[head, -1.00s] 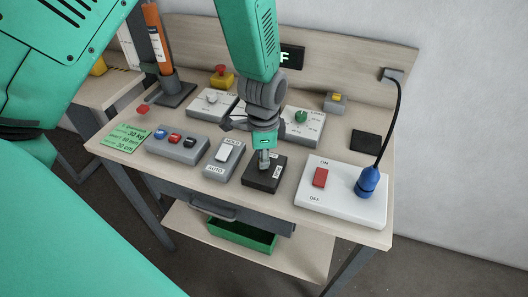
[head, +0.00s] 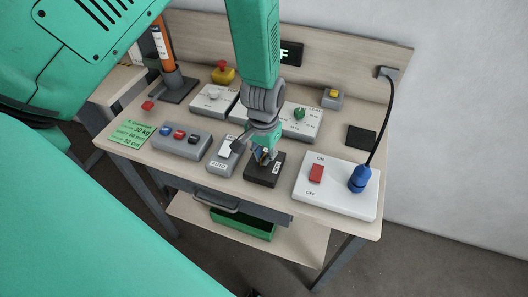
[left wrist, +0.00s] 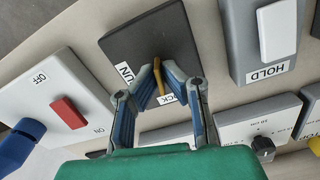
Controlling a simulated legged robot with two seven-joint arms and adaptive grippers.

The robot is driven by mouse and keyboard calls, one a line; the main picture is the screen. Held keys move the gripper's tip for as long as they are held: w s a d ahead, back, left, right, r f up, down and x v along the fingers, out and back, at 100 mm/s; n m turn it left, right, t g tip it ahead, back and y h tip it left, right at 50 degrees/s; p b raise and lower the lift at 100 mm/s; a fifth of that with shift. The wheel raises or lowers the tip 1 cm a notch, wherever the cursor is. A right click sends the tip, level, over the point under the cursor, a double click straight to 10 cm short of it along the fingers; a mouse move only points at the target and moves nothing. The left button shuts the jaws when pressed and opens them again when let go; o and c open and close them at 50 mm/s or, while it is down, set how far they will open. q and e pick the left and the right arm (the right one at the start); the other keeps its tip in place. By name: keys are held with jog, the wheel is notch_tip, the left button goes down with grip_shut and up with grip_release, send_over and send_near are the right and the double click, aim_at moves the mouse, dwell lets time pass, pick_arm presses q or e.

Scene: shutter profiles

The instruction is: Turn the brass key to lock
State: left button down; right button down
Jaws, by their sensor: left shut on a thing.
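The brass key (left wrist: 161,80) stands in a black lock box (left wrist: 178,30) in the left wrist view. Its bow looks lengthwise, with its near end close to the partly hidden label ending in "CK". My left gripper (left wrist: 156,82) is shut on the key, one finger on each side. In the head view the black box (head: 268,173) sits at the front of the bench, with my left gripper (head: 264,155) over its back edge. The key is mostly hidden there. My right gripper is not in view.
Right of the lock box is a white ON/OFF panel (head: 335,196) with a red switch (head: 316,173) and a blue plug (head: 360,179). Left are a HOLD/AUTO switch box (head: 222,164) and a grey button box (head: 182,141). White dial panels (head: 303,126) stand behind.

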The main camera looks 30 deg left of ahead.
aim_at(264, 155)
pick_arm(q)
jog(key=shift+w+n+p, duration=0.1)
jog(key=shift+n+p, duration=0.25)
jog(key=shift+n, duration=0.75)
jog(key=c, duration=1.7)
grip_release()
jog(key=shift+c, duration=0.2)
jog(key=shift+r, duration=0.2)
notch_tip(264, 155, up, 12)
jog(key=shift+f, duration=0.25)
